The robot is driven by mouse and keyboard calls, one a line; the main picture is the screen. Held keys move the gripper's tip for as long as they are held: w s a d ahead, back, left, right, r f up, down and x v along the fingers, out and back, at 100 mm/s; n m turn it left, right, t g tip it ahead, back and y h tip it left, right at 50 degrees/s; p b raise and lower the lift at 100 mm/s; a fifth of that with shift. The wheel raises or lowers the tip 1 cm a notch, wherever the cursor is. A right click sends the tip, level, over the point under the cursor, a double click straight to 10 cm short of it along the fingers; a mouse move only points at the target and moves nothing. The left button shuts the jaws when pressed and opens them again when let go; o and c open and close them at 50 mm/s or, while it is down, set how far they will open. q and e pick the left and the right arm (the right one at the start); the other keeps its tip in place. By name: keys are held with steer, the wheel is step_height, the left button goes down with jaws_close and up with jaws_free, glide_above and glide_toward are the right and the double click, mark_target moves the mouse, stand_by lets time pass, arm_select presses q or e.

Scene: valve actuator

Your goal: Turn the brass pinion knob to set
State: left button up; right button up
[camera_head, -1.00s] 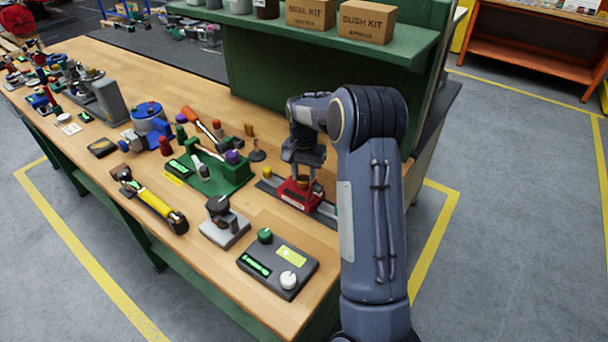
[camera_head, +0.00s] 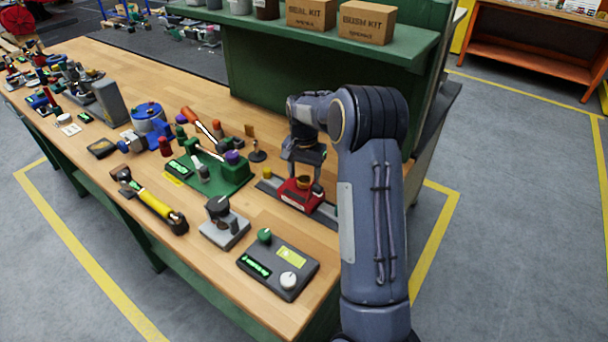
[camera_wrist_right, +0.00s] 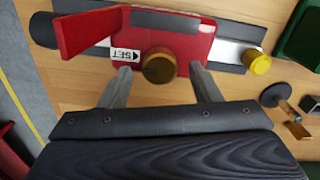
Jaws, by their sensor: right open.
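The brass pinion knob (camera_wrist_right: 159,67) sits on a red carriage (camera_wrist_right: 188,48) in the right wrist view. It also shows small in the head view (camera_head: 303,182), below my right gripper (camera_head: 304,160). A white label with "SET" and an arrow (camera_wrist_right: 126,56) lies just left of the knob in the wrist view. The open fingers of my right gripper (camera_wrist_right: 160,78) stand on either side of the knob, with a gap showing on both sides. The red carriage sits on a grey rail (camera_wrist_right: 228,50). My left gripper is not in view.
A red upright plate (camera_wrist_right: 90,32) stands left of the knob. A yellow cylinder (camera_wrist_right: 257,62) sits on the rail's right part. In the head view, a green lever fixture (camera_head: 215,178) and a dark control box (camera_head: 278,268) stand nearby. A green shelf (camera_head: 330,40) rises behind.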

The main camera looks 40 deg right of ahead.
mark_target(304, 178)
step_height(304, 178, up, 7)
steer(key=shift+r+b, duration=0.1)
steer(key=shift+b, duration=0.25)
stand_by(0.4)
